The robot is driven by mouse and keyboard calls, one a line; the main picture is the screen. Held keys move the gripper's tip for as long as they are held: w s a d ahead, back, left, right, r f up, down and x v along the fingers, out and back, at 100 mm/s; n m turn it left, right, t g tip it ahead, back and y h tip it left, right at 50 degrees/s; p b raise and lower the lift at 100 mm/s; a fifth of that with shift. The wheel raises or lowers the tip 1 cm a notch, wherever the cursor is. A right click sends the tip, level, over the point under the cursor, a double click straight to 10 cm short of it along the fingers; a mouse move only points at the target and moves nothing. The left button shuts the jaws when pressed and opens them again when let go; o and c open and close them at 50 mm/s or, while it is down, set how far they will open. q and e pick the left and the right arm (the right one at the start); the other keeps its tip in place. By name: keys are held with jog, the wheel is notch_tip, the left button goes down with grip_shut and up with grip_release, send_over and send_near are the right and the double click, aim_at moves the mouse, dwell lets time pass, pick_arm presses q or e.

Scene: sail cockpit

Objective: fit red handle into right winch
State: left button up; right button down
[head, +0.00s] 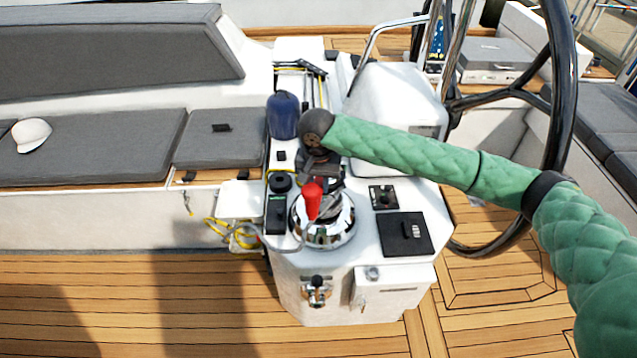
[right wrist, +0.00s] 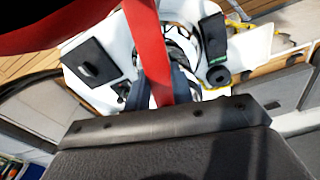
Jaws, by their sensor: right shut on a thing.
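The red handle (head: 312,199) shows above the chrome winch (head: 338,229) in the head view, with its red grip upright. In the right wrist view the red handle (right wrist: 150,45) runs down between the fingers of my right gripper (right wrist: 165,90), which is shut on it. In the head view my right gripper (head: 325,178) is dark and partly hidden under my green arm, just behind the winch. The winch (right wrist: 183,40) also shows partly in the right wrist view, behind the handle. I cannot tell whether the handle touches the winch. My left gripper is not in view.
A dark blue rounded object (head: 283,116) stands behind the winch. A black pad (head: 403,234) and a small switch panel (head: 383,197) lie to its right. A black steering wheel (head: 562,90) stands at right. A white cap (head: 32,135) lies on the grey seat.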

jog(key=shift+f, duration=0.5)
dwell(0.4)
jog(key=c, duration=0.7)
grip_release()
jog(key=shift+o, duration=0.2)
